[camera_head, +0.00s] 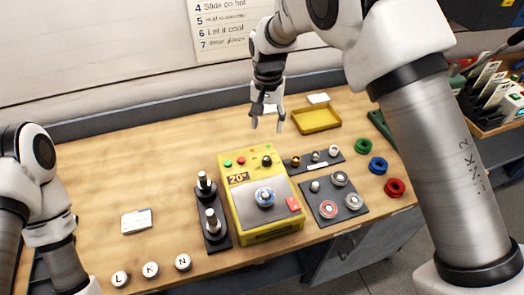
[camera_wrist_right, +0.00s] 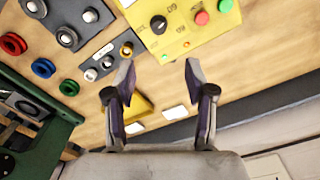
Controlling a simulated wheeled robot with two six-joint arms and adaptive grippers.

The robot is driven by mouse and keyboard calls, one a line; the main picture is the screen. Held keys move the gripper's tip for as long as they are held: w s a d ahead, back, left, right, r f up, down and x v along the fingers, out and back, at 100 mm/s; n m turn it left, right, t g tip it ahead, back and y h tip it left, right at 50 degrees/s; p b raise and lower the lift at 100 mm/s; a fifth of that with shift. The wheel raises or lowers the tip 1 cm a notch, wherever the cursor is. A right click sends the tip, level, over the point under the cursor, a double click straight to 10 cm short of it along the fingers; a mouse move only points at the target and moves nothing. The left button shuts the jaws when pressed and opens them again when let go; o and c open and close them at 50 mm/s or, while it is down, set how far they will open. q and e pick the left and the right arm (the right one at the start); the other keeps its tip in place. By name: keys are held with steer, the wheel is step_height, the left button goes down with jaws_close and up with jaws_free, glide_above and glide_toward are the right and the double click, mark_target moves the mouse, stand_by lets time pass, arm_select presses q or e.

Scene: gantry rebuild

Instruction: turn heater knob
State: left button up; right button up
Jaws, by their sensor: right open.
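The yellow heater box (camera_head: 236,210) stands on the wooden table, with a display reading 20° and a round disc on its top. Its black knob (camera_head: 267,161) sits near the back edge, beside a green and a red button. The knob also shows in the right wrist view (camera_wrist_right: 158,24), beyond the fingertips. My right gripper (camera_head: 267,127) is open and empty, behind the knob and apart from it; its two fingers show in the right wrist view (camera_wrist_right: 158,68). My left arm enters at the left; its gripper is outside the picture.
A yellow tray (camera_head: 317,119) lies behind the heater. Dark plates with metal fittings (camera_head: 335,194) lie to its right, and a black stand with two posts (camera_head: 215,235) to its left. Coloured rings (camera_head: 395,187) lie at the right. The table's left back area is clear.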

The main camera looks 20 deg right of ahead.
steer(key=b, duration=0.4)
glide_toward(267, 157)
steer(key=shift+s+a+f, duration=0.1)
steer(key=shift+s+f, duration=0.2)
steer(key=shift+s, duration=0.2)
steer(key=shift+w+f, duration=0.1)
steer(key=shift+f, duration=0.25)
steer(key=shift+w+f, duration=0.2)
steer(key=shift+f, duration=0.1)
step_height(267, 157, down, 6)
steer(key=shift+s+f+p, duration=0.1)
steer(key=shift+f+p, duration=0.1)
steer(key=shift+p, duration=1.05)
arm_select(q)
step_height(267, 157, down, 3)
steer(key=shift+s+r, duration=0.15)
arm_select(e)
steer(key=shift+f, duration=0.4)
arm_select(q)
steer(key=shift+s, duration=0.1)
arm_select(e)
steer(key=shift+r, duration=0.1)
jaws_close()
